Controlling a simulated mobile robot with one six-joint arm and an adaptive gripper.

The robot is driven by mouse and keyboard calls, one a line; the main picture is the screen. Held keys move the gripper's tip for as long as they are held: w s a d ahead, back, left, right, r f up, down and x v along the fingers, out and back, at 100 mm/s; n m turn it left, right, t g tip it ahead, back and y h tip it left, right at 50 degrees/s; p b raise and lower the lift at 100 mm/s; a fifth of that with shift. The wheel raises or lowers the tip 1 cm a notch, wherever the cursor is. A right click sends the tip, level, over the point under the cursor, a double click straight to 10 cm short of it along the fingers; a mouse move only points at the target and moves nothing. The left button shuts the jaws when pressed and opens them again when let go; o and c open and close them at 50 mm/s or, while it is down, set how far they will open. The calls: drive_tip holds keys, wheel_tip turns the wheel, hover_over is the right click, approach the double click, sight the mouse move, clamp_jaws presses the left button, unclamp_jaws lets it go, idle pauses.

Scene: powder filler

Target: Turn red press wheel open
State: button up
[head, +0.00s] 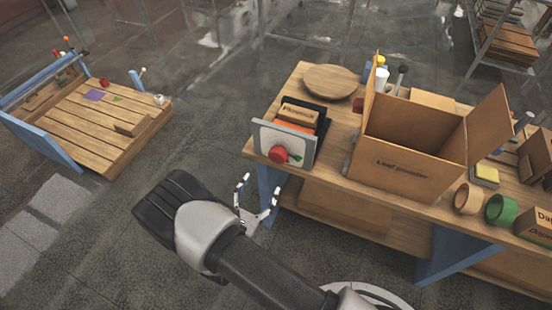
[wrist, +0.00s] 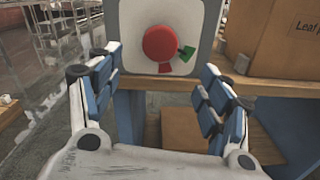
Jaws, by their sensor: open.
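The red press wheel (head: 278,154) sits on the pale front plate (head: 303,157) of a small unit at the left end of the wooden table. A green pointer (head: 296,157) sticks out to its right. In the wrist view the red wheel (wrist: 160,44) shows face-on, with the green pointer (wrist: 186,53) at its lower right and a red wedge mark (wrist: 165,67) below it. My gripper (head: 258,196) is open and empty, below and in front of the plate. In the wrist view my gripper's fingers (wrist: 156,82) spread to either side, below the wheel and apart from it.
A large open cardboard box (head: 415,150) stands right of the unit. A round wooden board (head: 332,81) lies behind it. A blue table leg (wrist: 130,115) and lower shelf (wrist: 185,128) are under the tabletop. A low slatted wooden bench (head: 95,125) stands apart at left, with open floor between.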

sight(277, 158)
drive_tip(key=b+x, duration=0.1)
drive_tip(key=x, duration=1.2)
drive_tip(key=shift+b, duration=0.4)
drive_tip(key=shift+c, duration=0.2)
drive_tip(key=c, duration=1)
